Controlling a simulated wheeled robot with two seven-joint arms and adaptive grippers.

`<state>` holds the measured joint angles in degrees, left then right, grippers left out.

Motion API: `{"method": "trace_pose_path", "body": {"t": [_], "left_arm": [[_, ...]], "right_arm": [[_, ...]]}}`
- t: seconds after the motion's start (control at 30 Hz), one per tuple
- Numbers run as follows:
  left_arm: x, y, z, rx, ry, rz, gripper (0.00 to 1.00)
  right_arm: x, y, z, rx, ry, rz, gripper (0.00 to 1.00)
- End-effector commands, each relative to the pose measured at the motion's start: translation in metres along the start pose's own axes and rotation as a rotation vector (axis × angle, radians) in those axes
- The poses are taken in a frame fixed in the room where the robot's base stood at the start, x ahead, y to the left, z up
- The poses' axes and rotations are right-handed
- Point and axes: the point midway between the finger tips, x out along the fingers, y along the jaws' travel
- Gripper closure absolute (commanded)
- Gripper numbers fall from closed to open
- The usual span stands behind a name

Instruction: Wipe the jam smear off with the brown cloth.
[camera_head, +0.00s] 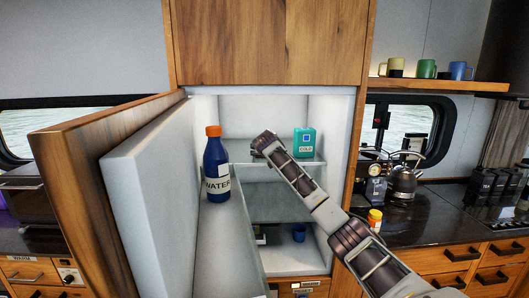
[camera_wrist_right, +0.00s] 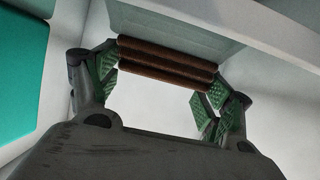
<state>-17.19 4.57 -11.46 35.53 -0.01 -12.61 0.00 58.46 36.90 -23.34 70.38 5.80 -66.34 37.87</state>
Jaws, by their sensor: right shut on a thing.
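My right gripper (camera_head: 262,143) reaches into the open fridge (camera_head: 262,102), at the upper shelf (camera_head: 298,172), left of a teal box (camera_head: 304,142). In the right wrist view my right gripper (camera_wrist_right: 165,75) is shut on the brown cloth (camera_wrist_right: 168,60), a ribbed, folded strip held between its two green-padded fingers. The cloth is close to a pale surface, but I cannot tell whether it touches. In the head view the cloth is too small or hidden to make out. I see no jam smear in either view. My left gripper is not in view.
The fridge door (camera_head: 150,190) stands open at the left. A blue water bottle (camera_head: 215,165) with an orange cap stands on its door side. A small blue cup (camera_head: 299,233) is lower in the fridge. The teal box (camera_wrist_right: 20,75) is close by in the wrist view.

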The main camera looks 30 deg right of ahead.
Motion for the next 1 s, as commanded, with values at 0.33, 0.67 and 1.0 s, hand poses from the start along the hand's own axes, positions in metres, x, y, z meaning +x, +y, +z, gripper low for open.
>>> {"method": "trace_pose_path", "body": {"t": [0.33,0.67,1.0], "left_arm": [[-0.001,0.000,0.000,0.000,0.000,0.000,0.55],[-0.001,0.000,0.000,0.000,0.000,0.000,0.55],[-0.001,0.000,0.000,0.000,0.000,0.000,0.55]], "right_arm": [[0.001,0.019,0.001,-0.001,-0.003,0.003,0.44],[0.001,0.032,-0.001,-0.002,-0.002,0.002,0.44],[0.001,0.032,-0.001,-0.001,-0.001,0.002,0.44]]}}
